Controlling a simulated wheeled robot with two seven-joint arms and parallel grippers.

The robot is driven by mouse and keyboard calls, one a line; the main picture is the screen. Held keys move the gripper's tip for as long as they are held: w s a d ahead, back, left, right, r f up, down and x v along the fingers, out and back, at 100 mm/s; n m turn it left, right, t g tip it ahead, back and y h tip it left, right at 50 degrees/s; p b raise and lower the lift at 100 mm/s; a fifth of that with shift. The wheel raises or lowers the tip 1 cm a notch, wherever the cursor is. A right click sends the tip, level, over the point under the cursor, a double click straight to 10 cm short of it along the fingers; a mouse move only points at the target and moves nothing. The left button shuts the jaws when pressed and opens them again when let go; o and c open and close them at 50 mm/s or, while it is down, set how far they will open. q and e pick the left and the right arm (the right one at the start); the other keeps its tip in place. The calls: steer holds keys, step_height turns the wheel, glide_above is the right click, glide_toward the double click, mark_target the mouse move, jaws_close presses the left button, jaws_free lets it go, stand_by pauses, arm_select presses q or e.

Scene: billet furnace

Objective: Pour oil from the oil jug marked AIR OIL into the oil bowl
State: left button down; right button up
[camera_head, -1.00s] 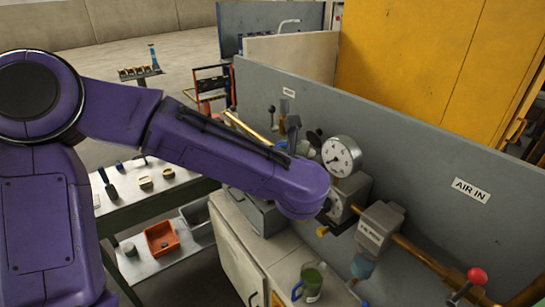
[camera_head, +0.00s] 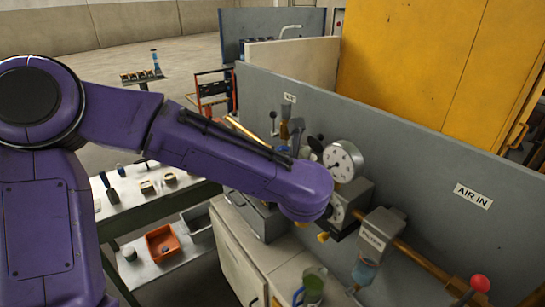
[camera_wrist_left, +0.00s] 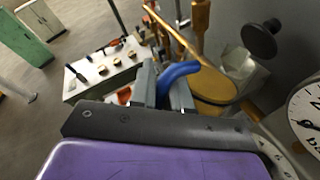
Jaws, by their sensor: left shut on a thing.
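My left gripper (camera_wrist_left: 166,88) is shut on a blue curved handle (camera_wrist_left: 180,70) in the left wrist view. An amber-brown round shape (camera_wrist_left: 212,86) lies right behind the handle; I cannot tell whether it belongs to the held jug or is the oil bowl. In the head view my purple left arm hides this gripper and what it holds. A green jug with a blue handle (camera_head: 313,287) stands on the cabinet top at the bottom; its marking is not readable. I cannot identify the AIR OIL mark or the oil bowl for certain. My right gripper is not in view.
A grey panel (camera_head: 420,160) labelled AIR IN carries a gauge (camera_head: 342,161), a filter (camera_head: 376,240), brass pipe and a red-knobbed valve (camera_head: 480,284). A bench (camera_head: 130,205) with small items and an orange bin (camera_head: 162,242) stand left. A dark knob (camera_wrist_left: 260,40) is close by.

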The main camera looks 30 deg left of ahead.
arm_select(q)
steer(key=shift+w+r+m+g, duration=0.15)
steer(key=shift+r+m+g, duration=0.25)
steer(key=shift+r, duration=0.4)
steer(key=shift+r, duration=0.1)
stand_by(0.4)
steer(key=shift+w+d+r+m+g, duration=0.1)
steer(key=shift+w+r+m+g, duration=0.15)
steer(key=shift+r, duration=0.2)
steer(key=shift+w+d+r+m+g, duration=0.15)
steer(key=shift+r+m+g, duration=0.1)
steer(key=shift+r+m, duration=0.15)
steer(key=shift+a, duration=0.15)
stand_by(0.5)
steer(key=shift+w+r+m+g+h, duration=0.3)
steer(key=shift+w+r+m+g, duration=0.25)
steer(key=shift+r, duration=0.25)
steer(key=shift+w+d+r+g, duration=0.2)
steer(key=shift+w+r+g, duration=0.1)
steer(key=shift+r+g, duration=0.1)
stand_by(4.0)
